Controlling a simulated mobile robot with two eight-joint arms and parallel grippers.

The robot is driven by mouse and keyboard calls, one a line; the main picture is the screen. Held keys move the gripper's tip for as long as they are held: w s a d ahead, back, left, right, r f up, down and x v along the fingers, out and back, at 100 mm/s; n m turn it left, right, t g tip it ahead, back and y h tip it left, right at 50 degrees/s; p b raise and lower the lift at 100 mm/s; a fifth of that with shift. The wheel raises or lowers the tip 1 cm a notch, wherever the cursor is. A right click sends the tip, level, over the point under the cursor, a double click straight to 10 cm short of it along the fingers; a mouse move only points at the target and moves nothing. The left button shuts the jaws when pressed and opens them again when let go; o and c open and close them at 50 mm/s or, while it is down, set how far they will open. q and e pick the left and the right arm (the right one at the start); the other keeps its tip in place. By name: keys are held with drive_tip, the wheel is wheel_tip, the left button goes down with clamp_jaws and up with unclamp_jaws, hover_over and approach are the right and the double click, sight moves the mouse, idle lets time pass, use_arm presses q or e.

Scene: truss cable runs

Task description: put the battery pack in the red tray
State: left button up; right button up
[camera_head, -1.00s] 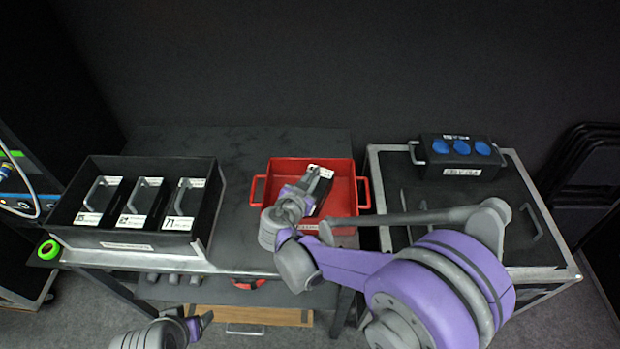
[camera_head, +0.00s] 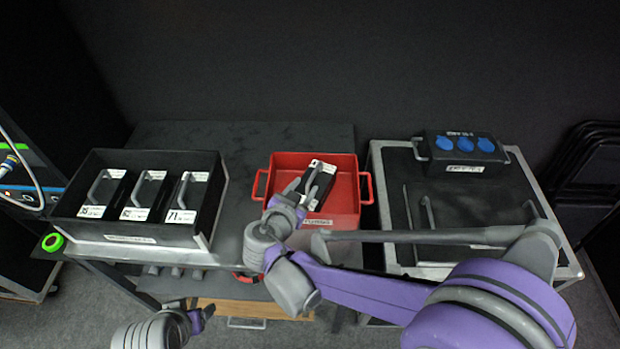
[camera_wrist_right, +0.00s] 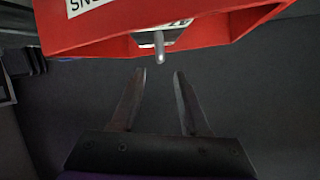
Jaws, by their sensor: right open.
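The battery pack, a black block with a white label and grey handle (camera_head: 325,178), lies inside the red tray (camera_head: 346,211) in the head view. My right gripper (camera_head: 297,192) is open at the tray's front left, near the pack. The right wrist view shows its two fingers apart and empty (camera_wrist_right: 155,85), with the red tray wall (camera_wrist_right: 95,38) and the handle's end (camera_wrist_right: 159,46) beyond the fingertips. My left gripper (camera_head: 204,309) is low at the front; its finger gap is unclear.
A black bin (camera_head: 130,239) at left holds several similar packs with handles. A black box with blue sockets (camera_head: 460,156) stands on a metal-edged case (camera_head: 560,271) at right. The dark table (camera_head: 240,145) is clear behind the bin and tray.

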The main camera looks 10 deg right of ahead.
drive_tip(key=v, duration=0.5)
drive_tip(key=s+d+f+n+g+y, duration=0.1)
drive_tip(key=s+d+f+n+g, duration=0.1)
drive_tip(key=s+d, duration=0.1)
drive_tip(key=s+d+f+n+g+y, duration=0.1)
drive_tip(key=s+d+n+g+y, duration=0.1)
drive_tip(key=s+d, duration=0.2)
drive_tip(key=s+d+f+n+g+y, duration=0.2)
drive_tip(key=s+d, duration=0.2)
drive_tip(key=s, duration=0.3)
drive_tip(key=shift+s+d+f+n, duration=0.1)
drive_tip(key=shift+s+f+n, duration=0.1)
drive_tip(key=shift+f+n, duration=0.15)
drive_tip(key=s+n+y, duration=0.1)
drive_tip(key=s, duration=0.1)
drive_tip(key=s+a+n+y, duration=0.1)
drive_tip(key=s, duration=0.1)
drive_tip(key=shift+a+f+n+y, duration=0.15)
drive_tip(key=shift+f+n+y, duration=0.05)
drive_tip(key=shift+n+y, duration=0.1)
